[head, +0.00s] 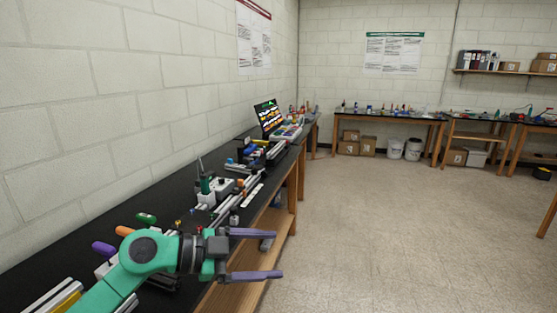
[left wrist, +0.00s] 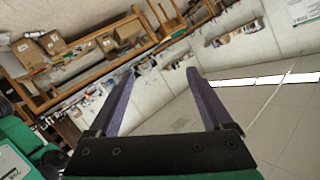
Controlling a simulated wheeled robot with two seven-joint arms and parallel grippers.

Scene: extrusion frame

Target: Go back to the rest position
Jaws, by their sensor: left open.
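My left gripper (head: 278,254) is open and empty, its two purple fingers spread apart. In the head view it is in front of the black workbench (head: 62,236) along the left wall, over the bench's front edge and the floor. In the left wrist view the open fingers (left wrist: 158,95) point toward the room, with nothing between them. My green left arm comes in from the lower left. My right gripper is in neither view.
Aluminium extrusions, tools and a green-and-white device (head: 205,184) crowd the bench. A screen (head: 268,118) stands farther back. Tables (head: 395,118) line the far wall, with boxes (head: 367,146) and white buckets (head: 413,150) below. The floor (head: 400,240) to the right is clear.

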